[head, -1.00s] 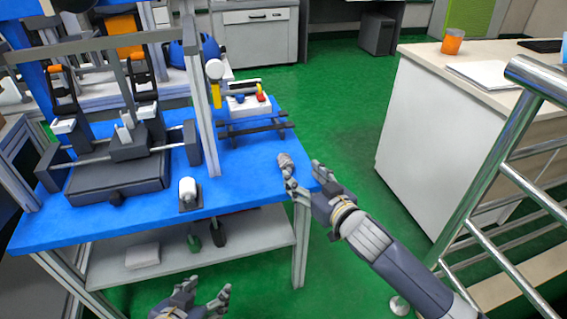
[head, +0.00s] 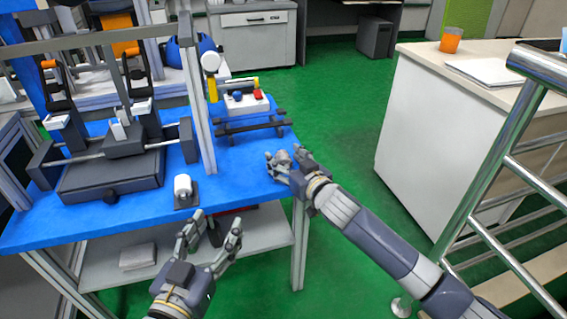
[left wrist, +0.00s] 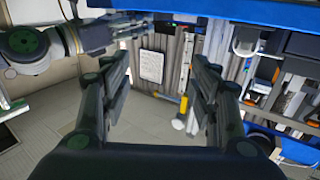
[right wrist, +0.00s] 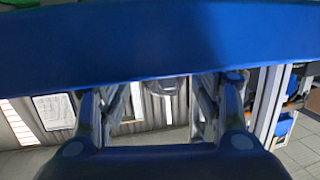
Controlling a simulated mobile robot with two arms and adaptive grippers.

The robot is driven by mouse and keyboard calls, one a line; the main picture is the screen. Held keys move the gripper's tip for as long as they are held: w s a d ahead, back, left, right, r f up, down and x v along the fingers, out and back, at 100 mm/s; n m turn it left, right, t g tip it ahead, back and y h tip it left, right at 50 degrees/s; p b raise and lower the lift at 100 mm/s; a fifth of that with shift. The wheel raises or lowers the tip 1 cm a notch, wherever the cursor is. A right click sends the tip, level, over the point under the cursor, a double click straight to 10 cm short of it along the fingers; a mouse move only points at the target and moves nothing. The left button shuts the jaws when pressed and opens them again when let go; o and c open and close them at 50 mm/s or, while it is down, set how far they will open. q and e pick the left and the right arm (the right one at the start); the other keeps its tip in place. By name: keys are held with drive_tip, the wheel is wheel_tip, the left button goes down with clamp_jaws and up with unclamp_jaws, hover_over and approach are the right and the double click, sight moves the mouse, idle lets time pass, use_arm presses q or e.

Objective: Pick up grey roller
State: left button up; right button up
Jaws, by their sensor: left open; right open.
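The grey roller (head: 283,157) is at the right front corner of the blue table (head: 150,200) in the head view. My right gripper (head: 284,154) is open at that corner, with its fingers on either side of the roller. The fingers hide part of the roller, and I cannot tell whether they touch it. In the right wrist view a small grey shape (right wrist: 172,86) shows between the open fingers, partly hidden by the blue surface. My left gripper (head: 217,221) is open and empty in front of the table's front edge.
A white roller-like part (head: 183,186) stands on a dark base near the front edge. A dark rack (head: 250,127) and an upright metal post (head: 198,100) stand behind. A metal railing (head: 490,160) and a white counter (head: 435,140) are to the right, with green floor between.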

drive_tip(key=shift+w+a+f, duration=0.1)
drive_tip(key=shift+w+a, duration=0.2)
drive_tip(key=shift+w, duration=0.25)
drive_tip(key=c, duration=1.3)
use_arm(q)
drive_tip(key=shift+w+d+r+t+h, duration=0.15)
drive_tip(key=shift+r+t, duration=0.15)
drive_tip(key=shift+r, duration=0.25)
drive_tip(key=shift+s+d+r+t+h, duration=0.15)
drive_tip(key=shift+r+t, duration=0.15)
drive_tip(key=shift+r, duration=0.25)
drive_tip(key=shift+w+a+f, duration=0.1)
drive_tip(key=shift+a, duration=0.05)
use_arm(e)
drive_tip(key=shift+r, duration=0.2)
